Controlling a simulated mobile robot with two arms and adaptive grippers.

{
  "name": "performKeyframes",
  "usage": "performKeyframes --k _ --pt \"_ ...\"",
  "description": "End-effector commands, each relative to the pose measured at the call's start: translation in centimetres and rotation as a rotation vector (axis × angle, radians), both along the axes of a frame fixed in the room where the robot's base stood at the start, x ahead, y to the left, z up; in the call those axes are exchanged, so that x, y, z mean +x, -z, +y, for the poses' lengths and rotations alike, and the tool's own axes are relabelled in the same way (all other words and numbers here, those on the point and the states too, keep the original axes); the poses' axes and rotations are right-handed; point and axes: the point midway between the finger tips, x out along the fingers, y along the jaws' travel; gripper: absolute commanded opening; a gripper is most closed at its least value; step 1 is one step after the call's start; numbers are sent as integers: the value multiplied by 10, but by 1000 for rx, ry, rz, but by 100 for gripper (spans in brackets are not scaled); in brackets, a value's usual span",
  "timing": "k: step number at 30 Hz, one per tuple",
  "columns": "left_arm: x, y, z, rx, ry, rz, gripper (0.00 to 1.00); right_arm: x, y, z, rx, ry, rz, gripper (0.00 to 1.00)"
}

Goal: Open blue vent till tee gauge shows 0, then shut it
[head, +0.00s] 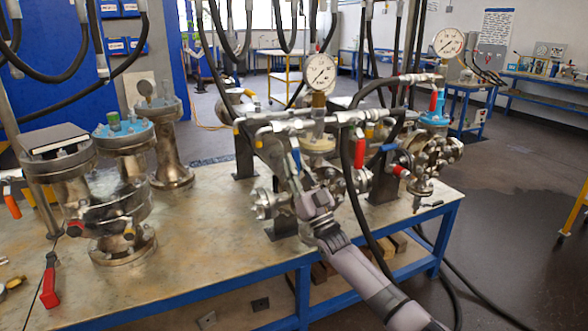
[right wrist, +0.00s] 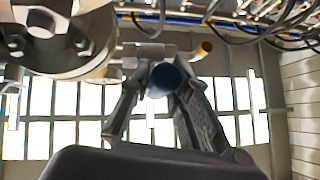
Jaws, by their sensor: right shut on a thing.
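My right gripper (head: 297,181) comes up from the front of the bench to the middle manifold. In the right wrist view its fingers (right wrist: 165,85) are shut on a blue handle (right wrist: 163,78), seen nearly end-on. In the head view this blue vent handle (head: 296,158) shows just above the fingers, below a horizontal pipe. A white dial gauge (head: 319,72) stands upright above the manifold, and another (head: 448,43) is further right. I cannot tell which is the tee gauge, and their needles are too small to read surely. My left gripper is not in view.
Red handles (head: 360,153) and a second blue handle (head: 388,148) sit close on the right. A black hose (head: 352,205) hangs beside my right arm. Flanged vessels (head: 121,205) stand on the left of the bench (head: 200,237), near a red-handled tool (head: 49,283).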

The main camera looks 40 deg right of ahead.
Motion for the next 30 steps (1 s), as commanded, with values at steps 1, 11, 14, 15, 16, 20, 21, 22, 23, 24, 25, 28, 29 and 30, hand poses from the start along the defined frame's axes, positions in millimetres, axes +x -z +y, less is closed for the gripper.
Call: performKeyframes --k 1,11,14,15,16,20,21,22,23,24,25,28,29,30 --pt "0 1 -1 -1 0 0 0 1 5 0 -5 0 10 0" --pt "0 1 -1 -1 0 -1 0 1 4 0 -12 1 11 0" --pt "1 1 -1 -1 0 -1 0 1 4 0 -12 1 10 0" --pt "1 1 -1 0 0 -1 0 0 4 0 -12 1 10 20" --pt "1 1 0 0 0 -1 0 0 4 0 -12 1 10 22" --pt "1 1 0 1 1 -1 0 0 2 0 -12 1 7 31" --pt "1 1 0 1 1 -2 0 0 2 0 -12 1 6 33" --pt "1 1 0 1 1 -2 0 0 2 0 -12 1 6 35" --pt "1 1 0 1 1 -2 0 0 1 0 -12 1 5 37" --pt "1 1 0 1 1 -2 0 0 1 0 -12 1 5 39" --pt "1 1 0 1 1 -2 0 0 1 0 -12 1 4 39" --pt "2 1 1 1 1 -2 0 0 1 0 -12 1 4 39" --pt "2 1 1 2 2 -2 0 0 0 0 -12 1 3 39" --pt "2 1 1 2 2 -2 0 0 0 0 -12 1 3 39"
